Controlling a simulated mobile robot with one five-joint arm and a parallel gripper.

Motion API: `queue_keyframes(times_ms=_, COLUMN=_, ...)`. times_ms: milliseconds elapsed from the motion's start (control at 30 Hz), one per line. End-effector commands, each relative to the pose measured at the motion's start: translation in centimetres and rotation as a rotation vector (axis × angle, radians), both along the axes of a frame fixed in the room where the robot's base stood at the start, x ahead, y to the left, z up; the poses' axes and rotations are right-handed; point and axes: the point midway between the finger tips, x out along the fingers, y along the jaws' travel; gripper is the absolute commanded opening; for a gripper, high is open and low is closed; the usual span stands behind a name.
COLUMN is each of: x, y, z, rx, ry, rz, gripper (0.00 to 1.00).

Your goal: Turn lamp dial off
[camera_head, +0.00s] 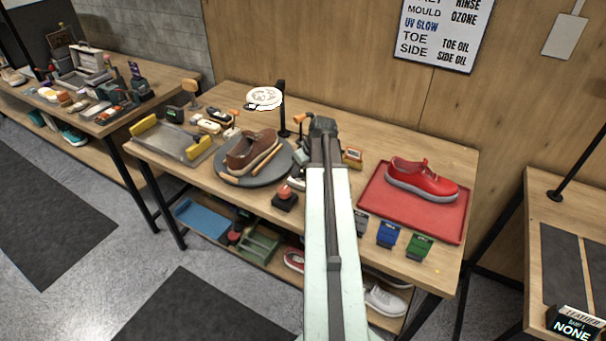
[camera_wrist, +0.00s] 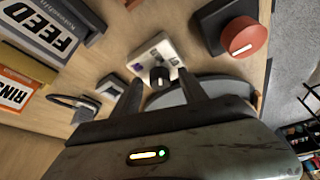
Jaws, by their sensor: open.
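A small white box with a black dial (camera_wrist: 159,73) shows in the wrist view, just beyond and between my fingertips. Whether my fingers touch the dial I cannot tell. My gripper (camera_wrist: 161,82) is open, one finger on each side of the dial. In the head view my arm hides most of my gripper and the area below it. The lamp (camera_head: 264,97), with a round lit white head on a black post, stands at the back of the table. A dark box with a red knob (camera_wrist: 247,36) lies to the right of the dial; it also shows in the head view (camera_head: 286,193).
A brown shoe (camera_head: 252,149) sits on a round grey turntable (camera_head: 272,176) left of my arm. A red sneaker (camera_head: 424,178) sits on a red tray (camera_head: 388,221) to the right. Labelled FEED (camera_wrist: 54,30) and RIN (camera_wrist: 14,95) boxes stand left of my gripper.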

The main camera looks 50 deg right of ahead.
Motion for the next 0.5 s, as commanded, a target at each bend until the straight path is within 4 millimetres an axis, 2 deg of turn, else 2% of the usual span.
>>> queue_keyframes(times_ms=67, x=-0.03, y=-0.01, z=0.13, rx=0.000, ry=0.000, rz=0.000, gripper=0.51)
queue_keyframes(times_ms=100, x=-0.03, y=-0.01, z=0.13, rx=0.000, ry=0.000, rz=0.000, gripper=0.45)
queue_keyframes(times_ms=267, x=-0.06, y=-0.02, z=0.13, rx=0.000, ry=0.000, rz=-0.001, gripper=0.00)
queue_keyframes(times_ms=500, x=-0.10, y=-0.01, z=0.12, rx=0.001, ry=0.000, rz=-0.012, gripper=0.00)
